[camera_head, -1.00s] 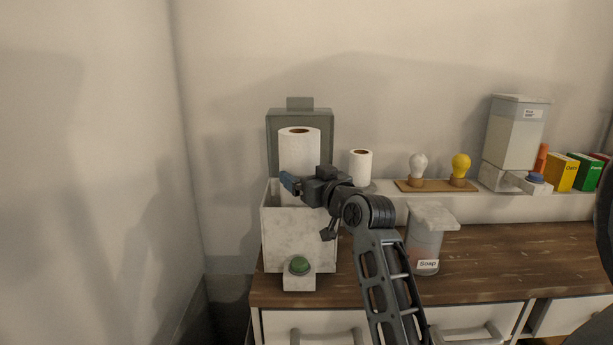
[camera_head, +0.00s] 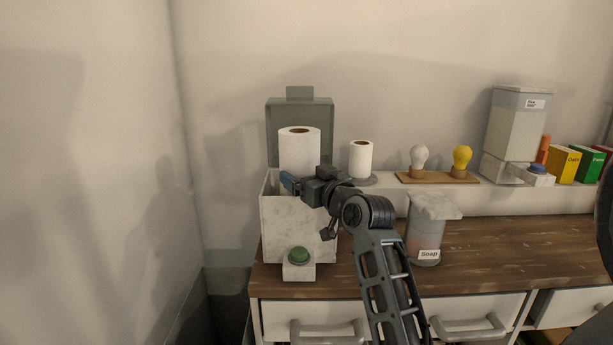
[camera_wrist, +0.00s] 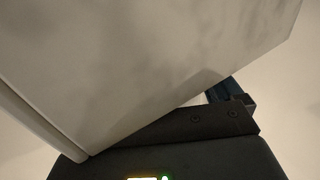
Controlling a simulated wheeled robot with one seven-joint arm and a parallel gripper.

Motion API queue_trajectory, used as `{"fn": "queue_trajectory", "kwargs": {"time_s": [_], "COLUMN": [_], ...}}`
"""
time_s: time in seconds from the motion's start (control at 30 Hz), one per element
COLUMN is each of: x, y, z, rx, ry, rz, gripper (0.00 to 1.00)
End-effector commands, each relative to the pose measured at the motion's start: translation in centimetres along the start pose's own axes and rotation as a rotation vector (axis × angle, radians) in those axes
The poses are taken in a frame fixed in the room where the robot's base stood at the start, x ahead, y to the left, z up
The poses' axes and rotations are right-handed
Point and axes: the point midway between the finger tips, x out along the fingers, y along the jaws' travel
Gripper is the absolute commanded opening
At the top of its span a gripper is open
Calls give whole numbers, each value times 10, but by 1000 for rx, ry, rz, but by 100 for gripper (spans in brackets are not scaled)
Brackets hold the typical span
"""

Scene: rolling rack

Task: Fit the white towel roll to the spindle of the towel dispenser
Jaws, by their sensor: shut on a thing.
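The white towel roll (camera_head: 299,153) is upright with its brown core hole on top, in the head view. Its lower part is hidden by my gripper and the dispenser's front. My gripper (camera_head: 289,183) has blue fingertips at the lower front of the roll and is shut on it. The towel dispenser is a pale speckled box (camera_head: 286,225) with a grey raised lid (camera_head: 300,105) behind the roll and a green button (camera_head: 299,255) in front. The roll stands partly inside the open box. The spindle is hidden.
A smaller paper roll (camera_head: 360,158) stands on the ledge right of the dispenser. Two bulbs on a wooden board (camera_head: 437,178) and a clear dispenser (camera_head: 520,125) are farther right. A soap container (camera_head: 425,235) stands on the brown counter (camera_head: 490,245), right of my arm.

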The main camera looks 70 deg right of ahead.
Motion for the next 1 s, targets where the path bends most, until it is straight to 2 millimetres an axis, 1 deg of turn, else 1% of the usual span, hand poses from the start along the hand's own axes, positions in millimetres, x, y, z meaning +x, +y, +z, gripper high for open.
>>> {"fn": "queue_trajectory", "kwargs": {"time_s": [0.17, 0.8, 1.0], "x": [0, 0, 0], "y": [0, 0, 0], "z": [0, -24, -25], "rx": [1, 1, 1], "ry": [-3, -2, -2], "rz": [-1, -1, 0], "gripper": [55, 55, 55]}}
